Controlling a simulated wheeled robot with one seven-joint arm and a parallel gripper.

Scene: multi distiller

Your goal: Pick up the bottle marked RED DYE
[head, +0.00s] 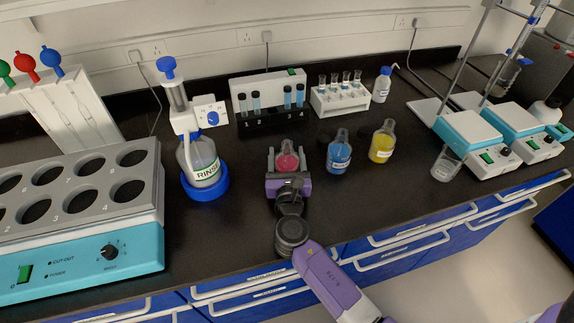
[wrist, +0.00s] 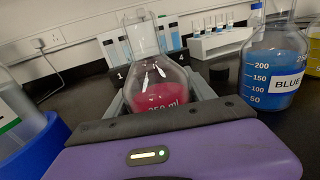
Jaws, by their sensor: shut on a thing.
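A clear bottle with red liquid (head: 287,161) stands upright between the fingers of my gripper (head: 287,158), in the middle of the black bench in the head view. In the wrist view the red-liquid bottle (wrist: 158,92) fills the gap between the fingers of my gripper (wrist: 165,103), with "250 ml" printed on it. My gripper is shut on it. Its label is hidden, so I cannot read RED DYE. I cannot tell whether its base touches the bench.
Just right stand a blue-liquid bottle (head: 339,155) and a yellow-liquid bottle (head: 382,143). Left is a RINSE bottle (head: 201,160) in a blue ring. Behind are a cuvette rack (head: 268,116) and a white vial rack (head: 340,101). Bare bench lies front right.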

